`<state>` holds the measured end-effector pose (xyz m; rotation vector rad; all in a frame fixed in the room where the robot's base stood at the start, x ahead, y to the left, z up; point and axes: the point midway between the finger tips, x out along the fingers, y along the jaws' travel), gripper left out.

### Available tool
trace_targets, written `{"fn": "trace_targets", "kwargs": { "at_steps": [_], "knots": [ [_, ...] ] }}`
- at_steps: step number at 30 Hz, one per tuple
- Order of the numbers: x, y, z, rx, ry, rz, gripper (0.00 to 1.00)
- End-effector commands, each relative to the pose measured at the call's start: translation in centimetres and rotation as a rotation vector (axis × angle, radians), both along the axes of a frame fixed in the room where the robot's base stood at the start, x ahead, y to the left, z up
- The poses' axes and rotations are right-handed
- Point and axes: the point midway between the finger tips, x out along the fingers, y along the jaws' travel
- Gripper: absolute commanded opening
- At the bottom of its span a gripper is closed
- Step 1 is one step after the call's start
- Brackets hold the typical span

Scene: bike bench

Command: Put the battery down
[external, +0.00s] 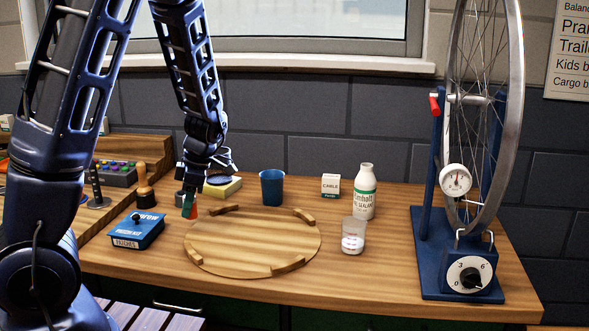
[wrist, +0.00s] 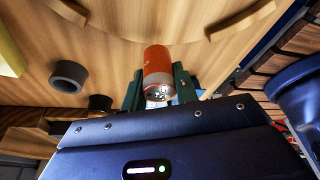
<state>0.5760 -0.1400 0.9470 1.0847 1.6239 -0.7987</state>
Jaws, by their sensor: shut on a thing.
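The battery (wrist: 157,66) is a small orange-red cylinder with a silvery end facing the wrist camera. My gripper (wrist: 157,88) is shut on it, with a green finger on each side. In the external view my gripper (external: 189,206) points down at the left edge of the round wooden board, and a little of the battery's orange-red side (external: 194,211) shows. The battery's lower end is close to the wood; I cannot tell whether it touches.
The round wooden board (external: 250,240) with raised rim pieces is empty. A blue tin (external: 138,232) lies left. A grey ring-shaped thing (wrist: 68,76) is near the gripper. A wheel stand (external: 455,255) is far right.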

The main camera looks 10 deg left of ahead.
Motion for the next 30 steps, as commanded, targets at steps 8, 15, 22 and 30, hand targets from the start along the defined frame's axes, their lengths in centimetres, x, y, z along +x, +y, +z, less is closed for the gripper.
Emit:
{"fn": "trace_targets", "kwargs": {
  "at_steps": [8, 15, 22, 30],
  "knots": [
    [0.0, 0.1, -1.9, 0.001, 0.002, 0.003, 0.04],
    [0.0, 0.1, -4.0, 0.0, 0.0, 0.001, 0.04],
    [0.0, 0.0, -4.0, 0.0, 0.0, 0.001, 0.04],
    [0.0, 0.0, -4.2, 0.0, 0.0, 0.001, 0.51]
  ]
}}
